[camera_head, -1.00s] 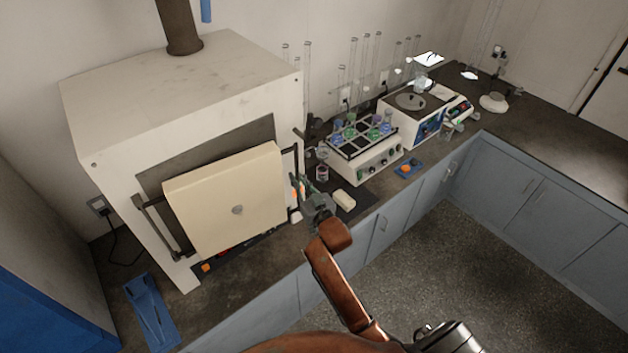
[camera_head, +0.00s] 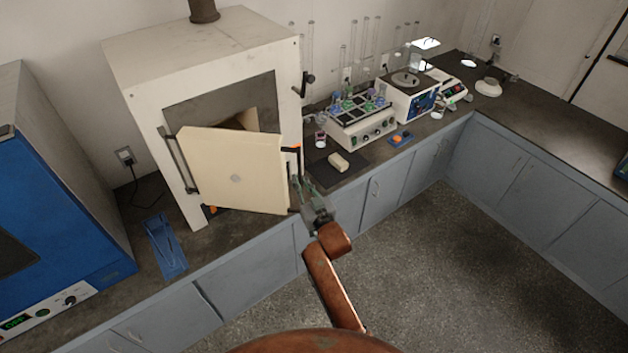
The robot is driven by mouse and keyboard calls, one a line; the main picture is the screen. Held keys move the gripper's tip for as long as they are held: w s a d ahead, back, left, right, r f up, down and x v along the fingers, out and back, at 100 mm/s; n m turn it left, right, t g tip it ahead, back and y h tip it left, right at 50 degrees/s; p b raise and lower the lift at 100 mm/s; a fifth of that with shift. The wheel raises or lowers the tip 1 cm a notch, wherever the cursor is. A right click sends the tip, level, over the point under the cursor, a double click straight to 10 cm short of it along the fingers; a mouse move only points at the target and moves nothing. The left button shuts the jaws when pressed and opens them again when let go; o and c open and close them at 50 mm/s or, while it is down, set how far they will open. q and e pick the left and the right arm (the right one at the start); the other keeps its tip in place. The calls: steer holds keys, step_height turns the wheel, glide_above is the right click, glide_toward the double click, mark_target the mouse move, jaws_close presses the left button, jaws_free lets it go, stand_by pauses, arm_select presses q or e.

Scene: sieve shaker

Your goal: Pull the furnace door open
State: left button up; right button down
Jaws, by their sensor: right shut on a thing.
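The furnace (camera_head: 205,55) is a cream box on the bench with a dark front frame. Its cream door (camera_head: 240,172) is partly open, hinged on the left, with its right edge swung out toward me. A dark opening (camera_head: 232,112) shows above and behind the door. My right gripper (camera_head: 297,187) is at the door's right edge, shut on the door handle (camera_head: 290,170), which the fingers partly hide. My left gripper is not in view.
The floor before the cabinets is clear.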

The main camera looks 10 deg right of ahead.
steer(key=shift+s+r, duration=0.1)
steer(key=shift+s, duration=0.25)
steer(key=shift+d, duration=0.1)
steer(key=c, duration=2.1)
jaws_free()
steer(key=shift+d, duration=0.25)
steer(key=shift+o, duration=0.4)
steer(key=shift+a, duration=0.1)
steer(key=shift+a, duration=0.15)
steer(key=v, duration=1.2)
